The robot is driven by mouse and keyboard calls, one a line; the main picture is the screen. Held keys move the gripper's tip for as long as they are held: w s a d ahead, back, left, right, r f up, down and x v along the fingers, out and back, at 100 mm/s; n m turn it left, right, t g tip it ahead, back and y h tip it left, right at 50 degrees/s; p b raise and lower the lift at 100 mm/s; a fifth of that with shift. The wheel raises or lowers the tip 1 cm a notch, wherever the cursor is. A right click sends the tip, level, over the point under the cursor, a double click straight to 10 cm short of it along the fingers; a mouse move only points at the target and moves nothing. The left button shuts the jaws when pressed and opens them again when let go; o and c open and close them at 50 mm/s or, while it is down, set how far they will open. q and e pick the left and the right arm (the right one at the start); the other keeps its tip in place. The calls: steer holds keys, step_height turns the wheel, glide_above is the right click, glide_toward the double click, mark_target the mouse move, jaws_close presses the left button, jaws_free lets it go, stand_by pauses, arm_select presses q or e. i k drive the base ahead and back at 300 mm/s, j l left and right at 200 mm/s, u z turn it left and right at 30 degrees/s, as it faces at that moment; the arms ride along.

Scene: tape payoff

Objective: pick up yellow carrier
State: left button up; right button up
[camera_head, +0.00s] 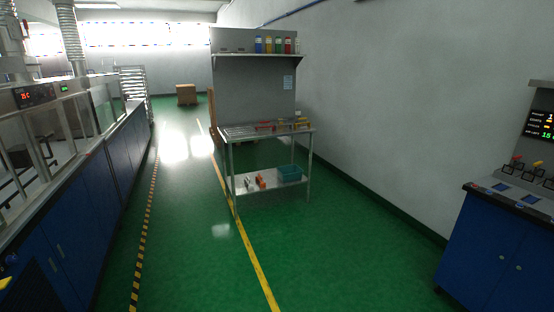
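A small yellow object (301,123), which may be the yellow carrier, lies at the right end of the steel workbench's top (240,131). It is too small and far off to make out its shape. Red items (265,126) lie to its left on the same top. Neither of my grippers is in view. A yellow bit (5,283) shows at the lower left edge, cut off by the frame, and I cannot tell what it is.
The bench has a back panel with coloured bottles on a shelf (276,46). A teal bin (289,174) and orange items (260,181) sit on its lower shelf. Blue cabinets (85,197) line the left; a blue console (496,240) stands right. The green floor between is clear.

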mark_target(309, 123)
steer(key=i, duration=3.85)
steer(key=i+j, duration=0.1)
steer(key=i, duration=1.8)
steer(key=l+z, duration=0.05)
steer(key=l, duration=0.05)
